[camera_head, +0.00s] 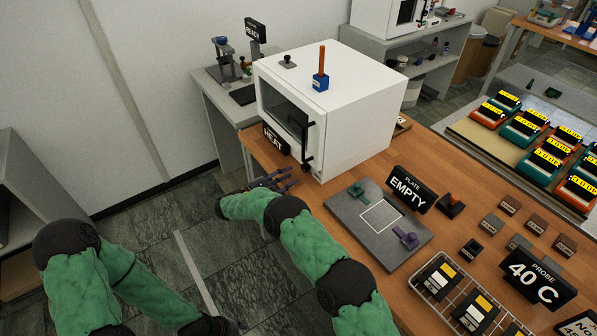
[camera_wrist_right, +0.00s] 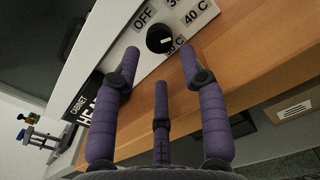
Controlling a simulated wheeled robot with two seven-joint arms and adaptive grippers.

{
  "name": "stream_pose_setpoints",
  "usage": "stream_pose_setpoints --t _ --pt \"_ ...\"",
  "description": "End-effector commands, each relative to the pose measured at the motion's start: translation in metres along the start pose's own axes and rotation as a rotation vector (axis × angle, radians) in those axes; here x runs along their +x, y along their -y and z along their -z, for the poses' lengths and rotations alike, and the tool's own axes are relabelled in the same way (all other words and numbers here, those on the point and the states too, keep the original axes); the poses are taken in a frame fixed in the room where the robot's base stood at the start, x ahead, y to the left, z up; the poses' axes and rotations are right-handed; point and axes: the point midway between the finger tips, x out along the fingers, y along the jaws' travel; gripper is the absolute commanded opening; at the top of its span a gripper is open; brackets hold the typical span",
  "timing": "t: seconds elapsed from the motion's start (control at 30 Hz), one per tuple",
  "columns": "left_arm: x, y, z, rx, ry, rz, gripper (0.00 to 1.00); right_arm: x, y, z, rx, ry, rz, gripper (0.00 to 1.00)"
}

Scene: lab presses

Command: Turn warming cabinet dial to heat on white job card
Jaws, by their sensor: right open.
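The white warming cabinet (camera_head: 345,120) stands on the wooden bench, its dark-windowed door facing left. A black sign reading HEAT (camera_head: 275,139) is by its lower front; part of it shows in the right wrist view (camera_wrist_right: 86,108). The black dial (camera_wrist_right: 160,39) is on a white panel marked OFF, 30, 40 C and 50 C, with a white mark pointing rightward. My right gripper (camera_head: 284,181) is open and empty at the cabinet's front; in the wrist view its fingers (camera_wrist_right: 159,62) spread just short of the dial, apart from it. My left gripper (camera_head: 215,326) is partly cut off. I cannot identify a white job card.
A grey plate (camera_head: 345,215) with an EMPTY sign (camera_head: 409,189) lies right of my right arm. A wire rack (camera_head: 440,300) and a PROBE 40 C sign (camera_head: 537,279) are at the lower right. The wooden bench edge (camera_wrist_right: 235,75) runs close under the fingers.

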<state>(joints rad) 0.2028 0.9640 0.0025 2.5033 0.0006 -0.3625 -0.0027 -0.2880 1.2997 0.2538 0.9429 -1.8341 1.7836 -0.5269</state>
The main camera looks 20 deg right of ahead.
Motion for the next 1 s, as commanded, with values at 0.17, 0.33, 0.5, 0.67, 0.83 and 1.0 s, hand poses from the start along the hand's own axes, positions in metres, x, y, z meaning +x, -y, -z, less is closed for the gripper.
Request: stream_pose_setpoints --t 0.17,0.33,0.5,0.67,0.83,1.0 --pt "0.003 0.001 0.0 0.0 0.0 0.0 0.4 0.029 0.001 0.001 0.0 0.0 0.002 0.43" --pt "0.005 0.002 0.0 0.0 0.0 0.0 0.4 0.044 0.0 0.0 0.001 0.001 0.0 0.43" --pt "0.005 0.002 0.0 0.0 0.0 0.0 0.4 0.049 0.0 -0.001 0.001 0.001 0.0 0.43" --pt "0.005 0.002 0.0 0.0 0.0 0.0 0.4 0.049 0.0 -0.001 0.001 0.001 0.0 0.43" --pt "0.005 0.002 0.0 0.0 0.0 0.0 0.4 0.049 0.0 -0.001 0.001 0.001 0.0 0.09" --pt "0.005 0.002 0.0 0.0 0.0 0.0 0.4 0.049 0.0 -0.001 0.001 0.0 0.0 0.43"
